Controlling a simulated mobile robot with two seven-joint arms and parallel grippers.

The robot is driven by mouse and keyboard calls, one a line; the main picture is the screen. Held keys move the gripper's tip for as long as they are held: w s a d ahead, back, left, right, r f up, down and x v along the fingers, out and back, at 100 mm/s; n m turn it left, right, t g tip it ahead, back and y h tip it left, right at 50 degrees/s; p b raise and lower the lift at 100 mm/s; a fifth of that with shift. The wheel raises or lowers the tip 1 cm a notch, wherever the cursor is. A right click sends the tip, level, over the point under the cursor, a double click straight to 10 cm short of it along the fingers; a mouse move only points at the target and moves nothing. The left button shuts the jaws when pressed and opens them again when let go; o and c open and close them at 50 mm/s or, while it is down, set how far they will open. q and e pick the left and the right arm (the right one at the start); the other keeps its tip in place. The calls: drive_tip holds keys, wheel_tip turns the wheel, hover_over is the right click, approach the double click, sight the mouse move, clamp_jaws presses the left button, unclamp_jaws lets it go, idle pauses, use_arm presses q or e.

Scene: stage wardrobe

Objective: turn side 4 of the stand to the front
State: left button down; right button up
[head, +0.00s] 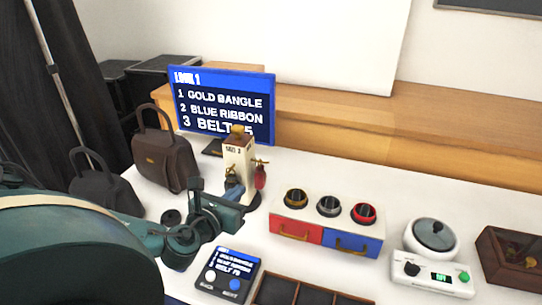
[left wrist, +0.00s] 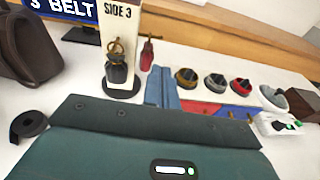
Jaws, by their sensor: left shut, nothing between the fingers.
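The stand (head: 239,156) is a cream upright post with a wooden top and a round black base, at the middle of the white table. In the left wrist view its near face (left wrist: 122,25) reads "SIDE 3". A dark pouch (left wrist: 116,72) hangs on a brass hook on that face. A red item (head: 260,177) hangs at its right side. My left gripper (head: 235,190) is shut and empty, its blue fingers low in front of the stand. In the left wrist view the fingers show right of the base; I cannot tell whether they touch it. My right gripper is not in view.
A blue sign (head: 223,103) stands behind, listing gold bangle, blue ribbon and belt. Brown (head: 163,160) and black handbags are at left. A red-and-blue drawer box (head: 325,230) with three round items, a white device (head: 432,262) and a small screen (head: 228,275) are nearby.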

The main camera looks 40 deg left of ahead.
sight(240, 165)
use_arm(q)
drive_tip(key=x, duration=1.4)
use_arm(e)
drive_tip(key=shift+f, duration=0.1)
use_arm(q)
drive_tip(key=shift+w+r, duration=0.15)
drive_tip(key=shift+w, duration=0.1)
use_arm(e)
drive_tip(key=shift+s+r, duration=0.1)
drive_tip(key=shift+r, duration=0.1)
